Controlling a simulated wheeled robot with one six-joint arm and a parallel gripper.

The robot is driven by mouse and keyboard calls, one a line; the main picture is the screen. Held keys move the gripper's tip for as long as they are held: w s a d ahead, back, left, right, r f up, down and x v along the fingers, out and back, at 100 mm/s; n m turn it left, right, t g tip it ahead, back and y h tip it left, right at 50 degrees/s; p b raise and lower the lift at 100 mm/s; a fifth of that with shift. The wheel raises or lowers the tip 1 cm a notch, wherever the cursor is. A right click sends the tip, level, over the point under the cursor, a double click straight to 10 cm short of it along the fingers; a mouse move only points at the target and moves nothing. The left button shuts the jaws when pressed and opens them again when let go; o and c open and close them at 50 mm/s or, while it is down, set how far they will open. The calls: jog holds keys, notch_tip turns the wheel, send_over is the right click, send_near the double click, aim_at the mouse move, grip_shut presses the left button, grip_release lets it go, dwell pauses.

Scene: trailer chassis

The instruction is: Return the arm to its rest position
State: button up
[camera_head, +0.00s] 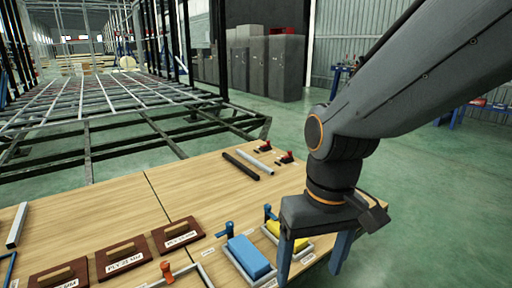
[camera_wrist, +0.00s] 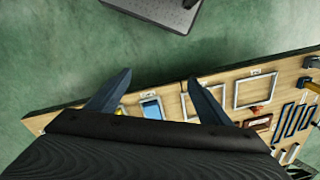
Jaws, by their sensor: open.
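My gripper (camera_head: 312,264) hangs from the arm at the right of the head view, over the right front part of the wooden table (camera_head: 190,195). Its two blue-grey fingers point down, spread apart with nothing between them. A blue block (camera_head: 248,257) in a shallow tray is just left of the fingers, and a yellow block (camera_head: 287,238) in a tray is partly hidden behind the near finger. The arm is stretched in from the upper right.
Several brown labelled boards (camera_head: 122,257) lie along the table front. A black bar (camera_head: 240,167), a grey bar (camera_head: 262,160) and red-handled clamps (camera_head: 285,157) lie at the back. The trailer chassis frame (camera_head: 100,110) stands behind the table. Green floor (camera_head: 440,200) is open at the right.

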jog(key=d+r+m+p, duration=0.2)
jog(key=d+r+p, duration=0.6)
jog(key=p, duration=0.7)
jog(key=shift+d+m+h, duration=0.2)
jog(key=shift+m+h, duration=0.1)
dwell(0.6)
